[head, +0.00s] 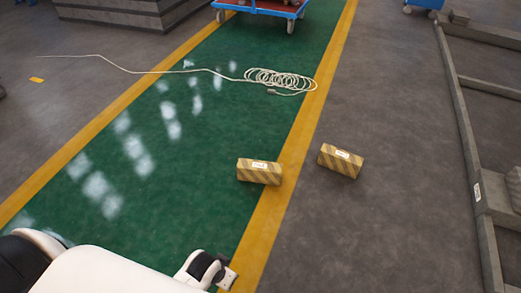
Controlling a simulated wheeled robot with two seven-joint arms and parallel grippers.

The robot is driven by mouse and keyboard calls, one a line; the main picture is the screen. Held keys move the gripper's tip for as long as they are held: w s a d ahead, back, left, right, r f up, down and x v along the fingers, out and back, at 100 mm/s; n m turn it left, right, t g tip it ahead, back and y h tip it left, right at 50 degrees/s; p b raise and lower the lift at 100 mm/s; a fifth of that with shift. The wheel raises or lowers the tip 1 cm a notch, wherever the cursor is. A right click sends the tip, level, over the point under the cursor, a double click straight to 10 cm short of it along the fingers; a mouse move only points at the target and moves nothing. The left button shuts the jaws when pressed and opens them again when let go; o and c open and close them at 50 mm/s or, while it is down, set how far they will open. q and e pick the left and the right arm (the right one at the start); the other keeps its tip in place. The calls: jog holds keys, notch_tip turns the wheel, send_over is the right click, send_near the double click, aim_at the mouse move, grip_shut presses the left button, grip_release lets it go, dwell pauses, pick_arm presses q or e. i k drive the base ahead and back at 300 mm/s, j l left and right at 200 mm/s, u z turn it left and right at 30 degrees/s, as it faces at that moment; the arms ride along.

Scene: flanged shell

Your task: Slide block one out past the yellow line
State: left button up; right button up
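The right block (340,161) is on the grey floor, just outside that line. The label writing is too small to read, so I cannot tell which is block one. White and black parts of my own body fill the bottom left, apart from both blocks.
A white cable (281,80) lies coiled across the lane and line beyond the blocks. A blue cart (262,10) stands at the far end. A grey frame (461,119) runs along the right. Grey floor between the right block and the frame is clear.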

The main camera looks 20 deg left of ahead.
aim_at(267, 173)
jog(key=i+j+u, duration=0.15)
jog(key=i, duration=1.55)
jog(key=l, duration=0.1)
